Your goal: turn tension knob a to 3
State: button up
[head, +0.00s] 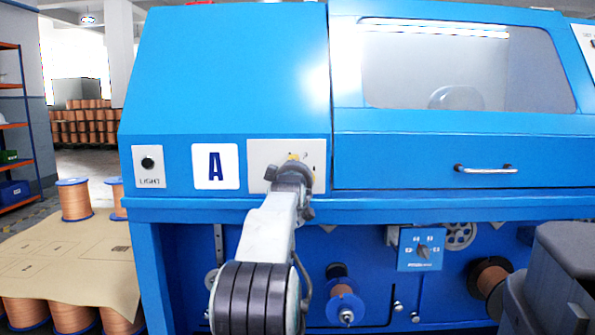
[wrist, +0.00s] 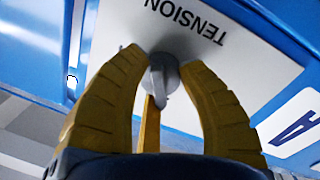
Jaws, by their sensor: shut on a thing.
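The tension knob (wrist: 162,76) is a small grey knob on a white plate marked TENSION (wrist: 108,28) in the wrist view. The lettering appears upside down there. The knob's narrow tip points toward the bottom of that view. No scale numbers can be read. My gripper (wrist: 164,60) has its yellow fingers around the knob and is shut on it. In the head view the plate (head: 257,158) is right of the letter A sign (head: 215,166). My gripper (head: 294,158) is over its right half and hides the knob.
A light switch (head: 148,163) is left of the A sign. Below the blue ledge are a second dial box (head: 408,256), a spool (head: 342,292) and pulleys. Copper spools (head: 73,202) stand at the left.

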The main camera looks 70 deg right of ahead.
jog(key=shift+r+m+p, duration=0.1)
jog(key=shift+m+p, duration=0.85)
jog(key=shift+m, duration=0.05)
jog(key=shift+w+m+y+p, duration=0.1)
jog(key=shift+m+y+p, duration=0.2)
jog(key=shift+m+p, duration=1.35)
jog(key=shift+m+b, duration=0.75)
jog(key=shift+m, duration=0.2)
jog(key=o, duration=1.2)
jog(key=shift+w, duration=0.1)
jog(key=v, duration=1.2)
